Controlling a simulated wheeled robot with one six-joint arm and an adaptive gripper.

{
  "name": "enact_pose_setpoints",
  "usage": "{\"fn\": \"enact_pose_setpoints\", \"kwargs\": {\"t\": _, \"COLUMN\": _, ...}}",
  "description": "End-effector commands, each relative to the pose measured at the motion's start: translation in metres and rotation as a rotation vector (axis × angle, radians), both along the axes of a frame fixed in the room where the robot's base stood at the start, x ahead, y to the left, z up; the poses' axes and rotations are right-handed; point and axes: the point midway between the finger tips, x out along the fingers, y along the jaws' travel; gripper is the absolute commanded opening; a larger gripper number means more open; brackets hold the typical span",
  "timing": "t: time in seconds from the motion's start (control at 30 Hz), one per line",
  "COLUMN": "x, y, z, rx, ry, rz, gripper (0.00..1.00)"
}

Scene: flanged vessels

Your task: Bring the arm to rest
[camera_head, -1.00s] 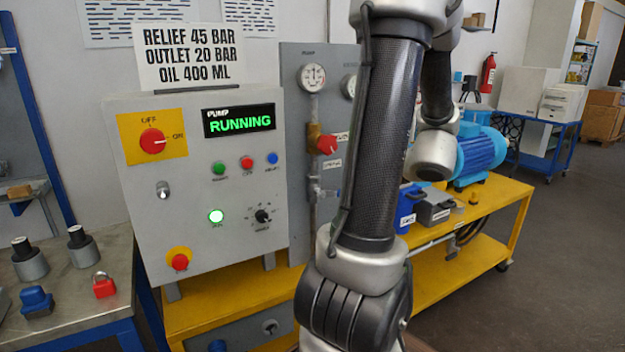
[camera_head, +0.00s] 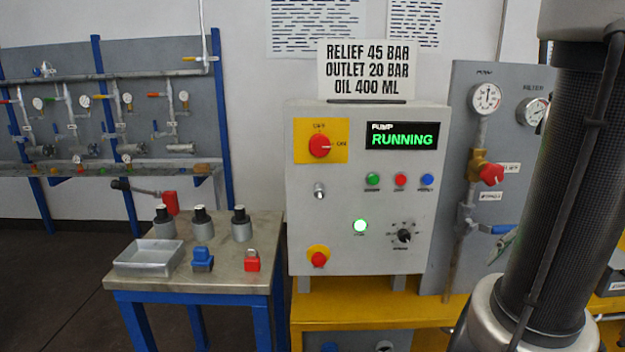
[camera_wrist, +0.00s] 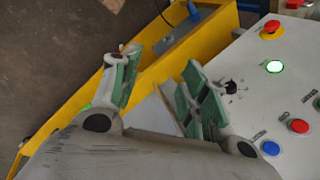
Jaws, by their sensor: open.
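My gripper (camera_wrist: 160,88) shows in the wrist view with its two green-padded fingers apart and nothing between them. It is in front of the pump control panel (camera_wrist: 268,90), whose lit green lamp and buttons show to the right of the fingers.
A steel side table (camera_head: 262,222) at left carries a tray (camera_head: 150,257), several grey cylinders, a blue block (camera_head: 202,259) and a red padlock (camera_head: 252,261). A gauge board (camera_head: 452,110) with a red-handled valve (camera_head: 490,174) stands right of the panel. Open floor lies at the lower left.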

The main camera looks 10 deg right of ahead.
Motion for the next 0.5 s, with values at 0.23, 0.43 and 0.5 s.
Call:
{"fn": "enact_pose_setpoints", "kwargs": {"t": 0.23, "x": 0.004, "y": 0.038, "z": 0.045, "rx": -0.327, "ry": 0.083, "rz": 0.521, "gripper": 0.44}}
{"fn": "enact_pose_setpoints", "kwargs": {"t": 0.43, "x": 0.024, "y": 0.078, "z": 0.077, "rx": -0.52, "ry": -0.028, "rz": 0.857, "gripper": 0.44}}
{"fn": "enact_pose_setpoints", "kwargs": {"t": 0.5, "x": 0.03, "y": 0.094, "z": 0.084, "rx": -0.541, "ry": -0.082, "rz": 0.928, "gripper": 0.44}}
